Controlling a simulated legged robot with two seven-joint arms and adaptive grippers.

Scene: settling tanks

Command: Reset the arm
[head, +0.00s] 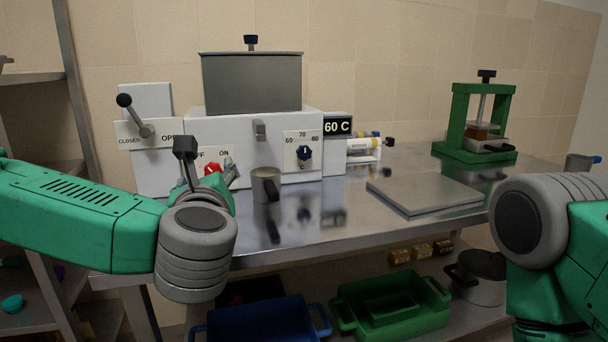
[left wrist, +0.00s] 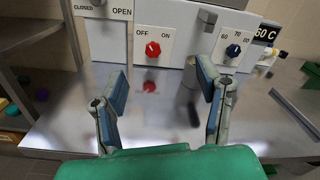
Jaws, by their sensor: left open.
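My left arm (head: 80,215) comes in from the left in the head view. My left gripper (head: 207,165) is in front of the white machine, near its red OFF/ON knob (head: 212,168). In the left wrist view the gripper (left wrist: 163,76) has its fingers wide apart with nothing between them. The red knob also shows there (left wrist: 153,49), beyond the fingers. A black-ball lever (head: 135,116) on the CLOSED/OPEN plate leans toward CLOSED. My right arm (head: 545,220) is bent at the right edge; its gripper is not clearly visible.
A grey mug (head: 266,185) stands close to the right of my left gripper. The steel table (head: 320,225) also holds a flat grey plate (head: 424,192) and a green press (head: 474,125). Blue (head: 262,320) and green (head: 390,305) bins and a pot (head: 482,275) are below.

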